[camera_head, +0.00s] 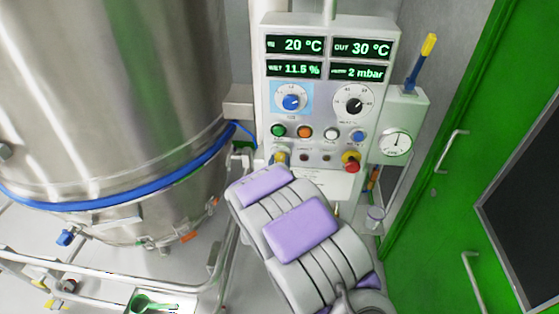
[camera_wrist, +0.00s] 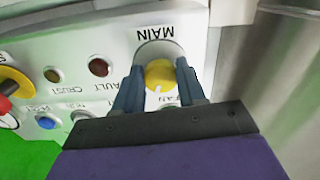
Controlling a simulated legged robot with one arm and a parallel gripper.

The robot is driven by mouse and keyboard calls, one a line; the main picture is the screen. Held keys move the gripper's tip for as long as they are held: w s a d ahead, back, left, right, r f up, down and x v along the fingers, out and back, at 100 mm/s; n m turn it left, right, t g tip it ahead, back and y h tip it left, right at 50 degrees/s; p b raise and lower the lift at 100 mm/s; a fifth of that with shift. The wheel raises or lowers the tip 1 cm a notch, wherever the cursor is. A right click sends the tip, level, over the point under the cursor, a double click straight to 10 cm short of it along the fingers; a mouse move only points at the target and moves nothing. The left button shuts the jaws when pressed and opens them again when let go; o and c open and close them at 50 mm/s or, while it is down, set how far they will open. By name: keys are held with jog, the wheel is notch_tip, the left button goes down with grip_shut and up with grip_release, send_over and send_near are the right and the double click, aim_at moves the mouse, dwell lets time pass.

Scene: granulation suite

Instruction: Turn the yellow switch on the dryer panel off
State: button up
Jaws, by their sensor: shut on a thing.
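The dryer panel (camera_head: 290,82) is a white box with lit displays, dials and buttons. The yellow switch (camera_wrist: 158,72) is a round knob under the label MAIN, which reads upside down in the wrist view. A short pale mark on its face points towards the bottom of that view. My gripper (camera_wrist: 160,68) has its two blue-grey fingers on either side of the knob, shut on it.
A red emergency button with a yellow collar (camera_head: 351,162) sits at the panel's lower right. A gauge box (camera_head: 398,135) with a yellow-topped lever (camera_head: 428,46) stands to the right, near a green door (camera_head: 490,130). A large steel vessel (camera_head: 110,90) fills the left.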

jog(key=n+p, duration=0.2)
jog(key=n, duration=0.1)
jog(key=n+p, duration=0.1)
jog(key=shift+r, duration=0.25)
jog(key=n+p, duration=0.2)
jog(key=n, duration=0.4)
jog(key=shift+f, duration=0.1)
jog(key=shift+n+p, duration=0.3)
jog(key=shift+n, duration=0.1)
jog(key=o, duration=1.1)
jog(key=shift+a+f, duration=0.1)
jog(key=shift+a, duration=0.05)
jog(key=shift+s, duration=0.1)
